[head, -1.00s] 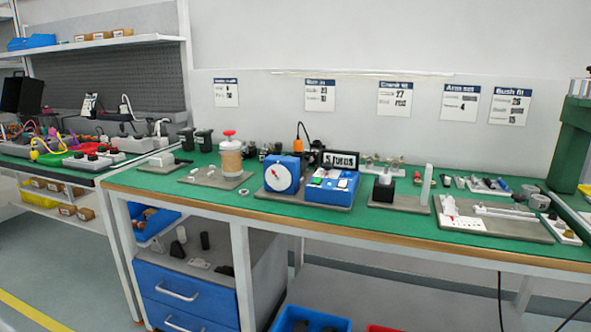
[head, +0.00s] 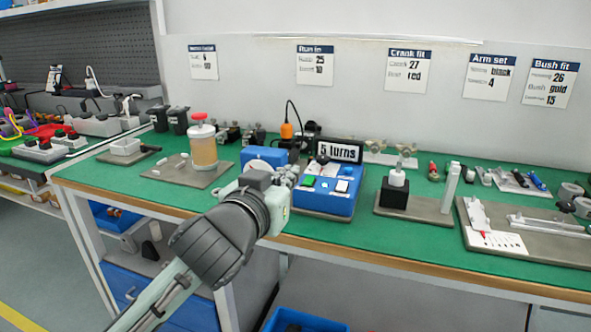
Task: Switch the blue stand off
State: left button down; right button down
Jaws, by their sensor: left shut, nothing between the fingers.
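The blue stand has a blue control box (head: 324,201) with a green button (head: 308,182), a white button (head: 342,186) and a small black-and-white lever or knob (head: 321,161) on top. Behind it a black display (head: 339,151) reads "5 turns". The stand's other blue housing (head: 265,155) is left of the control box, and my arm hides its white dial. My left gripper (head: 289,177) is shut and empty, in front of this housing and close to the control box's left side. I cannot tell if it touches. My right gripper is out of view.
A jar with a red lid (head: 203,145) stands on a plate to the left. A black block with a white top (head: 395,190) and an upright white post (head: 450,186) stand to the right. An orange-topped device (head: 287,131) is behind. Paper cards hang on the wall.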

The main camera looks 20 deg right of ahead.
pick_arm(q)
send_over(305, 187)
jog(key=shift+s+a+f+p, duration=0.2)
jog(key=shift+s+f+p, duration=0.1)
jog(key=shift+s+f, duration=0.15)
jog(key=f, duration=0.2)
jog(key=shift+w+d+f, duration=0.15)
jog(key=shift+w+f, duration=0.2)
jog(key=shift+f, duration=0.75)
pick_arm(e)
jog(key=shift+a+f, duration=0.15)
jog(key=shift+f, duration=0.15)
